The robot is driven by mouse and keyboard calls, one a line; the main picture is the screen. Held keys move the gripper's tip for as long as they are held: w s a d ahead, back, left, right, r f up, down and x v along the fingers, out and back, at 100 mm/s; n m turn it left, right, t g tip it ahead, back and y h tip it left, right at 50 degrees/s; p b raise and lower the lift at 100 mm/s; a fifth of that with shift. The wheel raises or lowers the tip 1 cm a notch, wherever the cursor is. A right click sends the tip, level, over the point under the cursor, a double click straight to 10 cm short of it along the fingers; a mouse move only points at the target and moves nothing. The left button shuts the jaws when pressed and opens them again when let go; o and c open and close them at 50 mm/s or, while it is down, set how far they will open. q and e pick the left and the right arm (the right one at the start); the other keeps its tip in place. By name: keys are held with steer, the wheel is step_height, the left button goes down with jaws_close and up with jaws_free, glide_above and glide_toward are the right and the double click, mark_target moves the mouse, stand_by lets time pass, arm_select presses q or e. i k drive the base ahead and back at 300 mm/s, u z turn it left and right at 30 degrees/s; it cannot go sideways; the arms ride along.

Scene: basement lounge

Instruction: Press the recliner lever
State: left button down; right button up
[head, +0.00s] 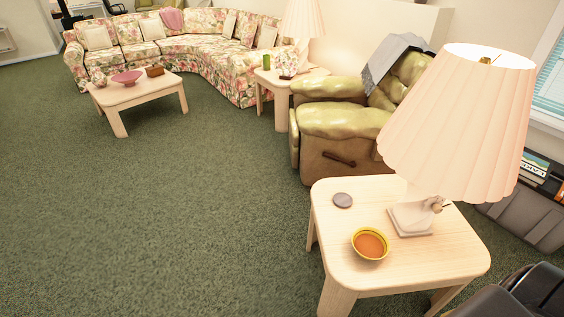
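The green leather recliner (338,122) stands right of centre in the head view, behind the near side table. A grey blanket hangs over its back. Its lever (340,159) is a dark brown handle on the side facing me, low down and slightly tilted. The lever is in plain sight and nothing touches it. The lamp and table hide part of the recliner's right side. Neither of my grippers is in view.
The near side table (440,262) holds a large pleated lamp (455,125), a yellow bowl (370,244) and a grey disc (343,200). A coffee table (150,92) and floral sofa (205,52) stand farther back. Green carpet at left and centre is clear.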

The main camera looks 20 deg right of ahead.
mark_target(338, 159)
steer(key=u, duration=0.05)
steer(key=i, duration=3.8)
steer(key=z, duration=4)
